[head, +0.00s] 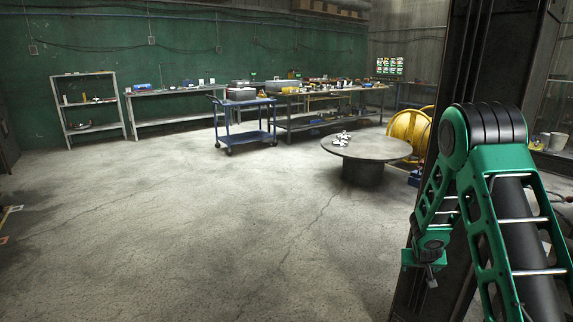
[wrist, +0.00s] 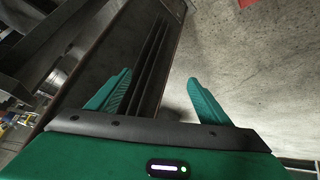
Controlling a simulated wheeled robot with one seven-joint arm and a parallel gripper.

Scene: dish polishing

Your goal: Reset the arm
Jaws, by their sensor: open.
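My gripper (wrist: 158,92) shows in the wrist view with its two green fingers spread apart and nothing between them. Beyond the fingers are a dark upright column with grooves and the pale concrete floor. In the head view my green arm is folded at the right side, bent at a high elbow, with the gripper end (head: 431,274) hanging low in front of the dark column. The fingers are too small there to make out.
A round dark table (head: 395,150) with small white items (head: 341,139) stands ahead. Behind it are a blue cart (head: 243,137), a long workbench (head: 310,122), shelves (head: 92,127) and a yellow reel (head: 408,127). The concrete floor (head: 190,230) at left and centre is clear.

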